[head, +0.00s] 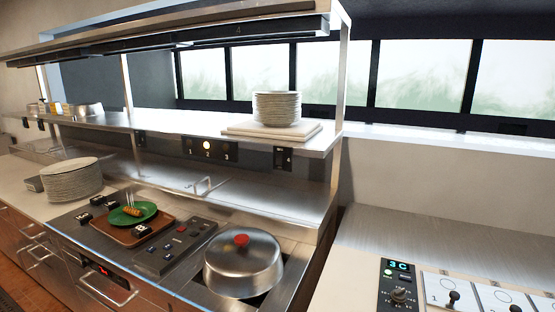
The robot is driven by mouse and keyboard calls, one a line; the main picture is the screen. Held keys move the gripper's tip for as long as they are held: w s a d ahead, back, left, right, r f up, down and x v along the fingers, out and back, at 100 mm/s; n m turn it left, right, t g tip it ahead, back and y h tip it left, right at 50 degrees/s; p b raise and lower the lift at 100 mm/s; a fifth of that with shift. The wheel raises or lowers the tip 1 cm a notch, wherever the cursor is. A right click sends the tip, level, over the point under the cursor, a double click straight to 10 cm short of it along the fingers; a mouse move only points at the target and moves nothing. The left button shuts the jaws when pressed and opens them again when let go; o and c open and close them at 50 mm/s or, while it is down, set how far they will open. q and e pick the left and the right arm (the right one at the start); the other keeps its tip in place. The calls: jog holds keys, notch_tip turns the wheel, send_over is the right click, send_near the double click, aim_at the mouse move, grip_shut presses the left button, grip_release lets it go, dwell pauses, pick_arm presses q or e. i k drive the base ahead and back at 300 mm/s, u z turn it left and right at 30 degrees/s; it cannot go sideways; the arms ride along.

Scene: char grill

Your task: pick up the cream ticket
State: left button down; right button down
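I cannot make out a cream ticket in the head view. Neither of my grippers shows in the head view. A pass shelf (180,124) runs over the cooking counter, with a plain pale board (250,131) lying at its right end. A stack of white plates (277,107) stands on that board. Small black number blocks (98,201) lie around a brown tray (122,236) on the counter. The tray carries a green plate (148,210) with a small browned piece of food.
A steel dome lid (243,272) with a red knob sits right of a dark button panel (172,256). Another plate stack (72,183) stands at left. A 3C control box (398,285) and white switch plates (472,291) are at lower right. The steel top (450,240) behind them is clear.

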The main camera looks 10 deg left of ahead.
aim_at(65, 106)
jog(key=u, duration=1.55)
